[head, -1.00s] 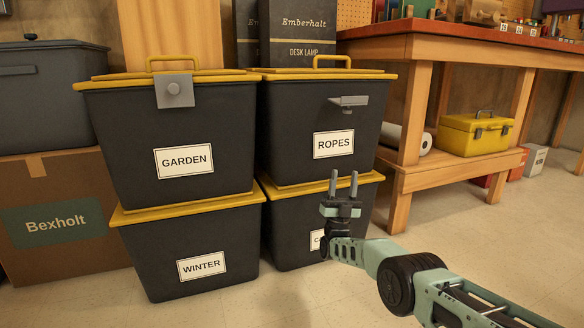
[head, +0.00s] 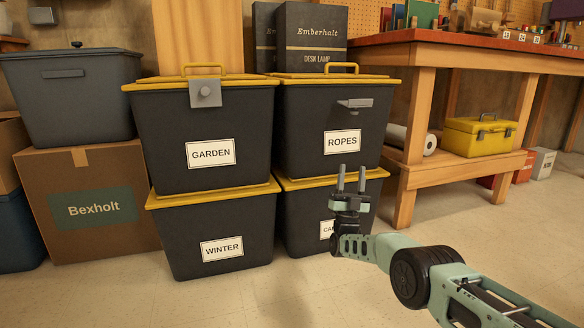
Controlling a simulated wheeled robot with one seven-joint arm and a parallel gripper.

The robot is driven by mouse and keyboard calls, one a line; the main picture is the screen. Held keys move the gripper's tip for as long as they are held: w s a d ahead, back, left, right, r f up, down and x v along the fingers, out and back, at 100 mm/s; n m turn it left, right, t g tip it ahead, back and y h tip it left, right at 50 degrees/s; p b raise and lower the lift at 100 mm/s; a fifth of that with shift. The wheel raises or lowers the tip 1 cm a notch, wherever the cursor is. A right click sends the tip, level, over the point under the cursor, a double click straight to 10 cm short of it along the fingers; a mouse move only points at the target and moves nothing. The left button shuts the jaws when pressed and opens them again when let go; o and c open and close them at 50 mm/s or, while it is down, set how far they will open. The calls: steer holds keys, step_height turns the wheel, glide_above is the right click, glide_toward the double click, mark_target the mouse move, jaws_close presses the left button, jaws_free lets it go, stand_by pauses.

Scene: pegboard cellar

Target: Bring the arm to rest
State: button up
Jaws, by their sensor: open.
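My gripper (head: 351,180) is in the head view, right of centre, with its two grey fingers pointing up and apart. It is open, with nothing between the fingers. It overlaps the lower right bin (head: 300,220) in the picture and hides part of that bin's label. My arm reaches in from the lower right corner.
Dark bins with yellow lids stand stacked: GARDEN (head: 165,150) on WINTER (head: 185,235), and ROPES (head: 300,130) on the partly hidden bin. A workbench (head: 425,55) with a yellow toolbox (head: 465,140) is right. A Bexholt box (head: 60,175) is left. Front floor is clear.

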steer(key=w+a+r+n+g+y+p, duration=0.3)
steer(key=a+r+n+g+y, duration=0.1)
steer(key=a+r+y, duration=0.25)
steer(key=w+a+r+n+g+y+p, duration=0.3)
steer(key=a+r+n+g+y+p, duration=0.1)
steer(key=a+r+y, duration=0.3)
steer(key=s+a+r+n+g+y+p, duration=0.1)
steer(key=s+a+r+n+g+p, duration=0.1)
steer(key=s+a+g, duration=0.4)
steer(key=s+a+r+n+g+y+p, duration=0.1)
steer(key=s+r+n+g+y+p, duration=0.2)
steer(key=s, duration=0.6)
steer(key=s+d+n+g+h+p, duration=0.3)
steer(key=s+g, duration=0.5)
steer(key=s, duration=1.5)
steer(key=s+d+g+h+p, duration=0.3)
steer(key=s+d, duration=0.4)
steer(key=s, duration=0.5)
steer(key=s+d+g+h+p, duration=0.25)
steer(key=s+d, duration=0.55)
steer(key=s, duration=0.5)
step_height(320, 180, up, 37)
steer(key=w+p, duration=0.1)
steer(key=p, duration=3.6)
steer(key=shift+a+f, duration=0.2)
steer(key=shift+a, duration=0.15)
